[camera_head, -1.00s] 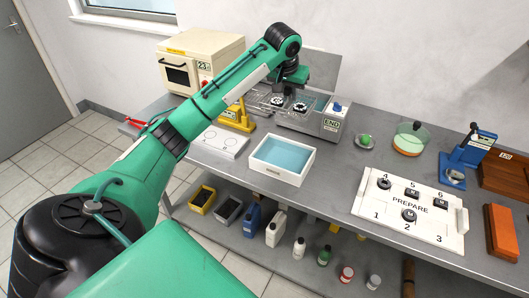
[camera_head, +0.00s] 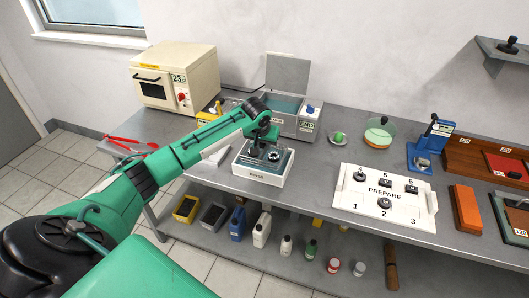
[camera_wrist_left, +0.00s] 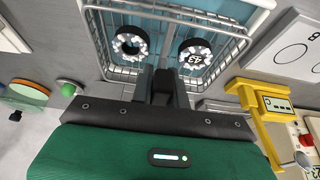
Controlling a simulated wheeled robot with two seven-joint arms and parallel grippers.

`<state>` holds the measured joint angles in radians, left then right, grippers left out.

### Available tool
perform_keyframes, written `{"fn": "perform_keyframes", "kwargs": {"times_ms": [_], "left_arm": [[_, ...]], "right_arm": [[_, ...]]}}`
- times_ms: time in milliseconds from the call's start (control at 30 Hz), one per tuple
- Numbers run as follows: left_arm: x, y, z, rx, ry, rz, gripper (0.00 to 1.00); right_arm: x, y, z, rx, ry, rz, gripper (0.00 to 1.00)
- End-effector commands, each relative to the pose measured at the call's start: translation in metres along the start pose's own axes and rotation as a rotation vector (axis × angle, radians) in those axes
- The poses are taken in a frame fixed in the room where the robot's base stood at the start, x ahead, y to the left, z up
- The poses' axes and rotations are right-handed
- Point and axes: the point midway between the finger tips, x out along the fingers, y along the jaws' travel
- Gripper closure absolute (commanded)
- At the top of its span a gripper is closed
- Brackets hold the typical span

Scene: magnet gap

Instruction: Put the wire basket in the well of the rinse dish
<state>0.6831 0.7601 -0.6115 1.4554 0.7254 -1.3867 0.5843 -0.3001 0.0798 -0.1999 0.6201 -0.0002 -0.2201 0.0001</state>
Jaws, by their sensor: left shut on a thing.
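The wire basket (camera_wrist_left: 118,73) hangs from my left gripper (camera_head: 262,148), which is shut on its near side; the fingers (camera_wrist_left: 162,82) show in the left wrist view. Two dark rings with pale beads lie in the basket, one marked 43 (camera_wrist_left: 194,54). The rinse dish (camera_head: 257,176) is a white box with a blue well, on the bench below the gripper. In the head view the basket is over the well and partly hidden by the gripper. I cannot tell whether it touches the dish. My right gripper is not in view.
The lidded grey bath (camera_head: 300,125) stands behind the dish. The white PREPARE board (camera_head: 384,200) is to its right, with bare bench between. A yellow device (camera_wrist_left: 262,103) stands close by. A beige oven (camera_head: 175,78) is at the back left.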

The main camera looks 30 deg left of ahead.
Motion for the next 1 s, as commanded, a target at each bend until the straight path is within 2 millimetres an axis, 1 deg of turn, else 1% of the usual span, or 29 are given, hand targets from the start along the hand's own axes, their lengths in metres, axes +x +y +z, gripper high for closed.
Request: {"fn": "perform_keyframes", "kwargs": {"times_ms": [133,300,400,767,800,867,900,1000], "left_arm": [[0.010,0.000,0.004,0.000,0.000,0.001,1.00],[0.034,0.001,0.014,0.000,-0.001,0.001,1.00],[0.042,0.001,0.017,0.000,0.002,0.001,1.00],[0.045,0.001,0.018,0.000,0.002,0.001,1.00],[0.047,0.000,0.019,0.000,0.001,0.000,0.82],[0.046,0.000,0.019,0.000,0.001,0.000,0.70],[0.046,0.000,0.019,0.000,0.001,0.001,0.62],[0.046,0.000,0.019,0.000,0.001,0.001,0.62]], "right_arm": [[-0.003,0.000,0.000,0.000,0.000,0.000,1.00],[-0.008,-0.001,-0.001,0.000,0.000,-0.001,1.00],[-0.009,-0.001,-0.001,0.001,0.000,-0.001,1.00],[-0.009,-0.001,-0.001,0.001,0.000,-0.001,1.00],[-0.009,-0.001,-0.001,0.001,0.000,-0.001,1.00],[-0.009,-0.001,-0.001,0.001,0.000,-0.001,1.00],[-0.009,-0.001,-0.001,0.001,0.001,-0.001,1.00],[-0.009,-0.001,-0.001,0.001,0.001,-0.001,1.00]]}}
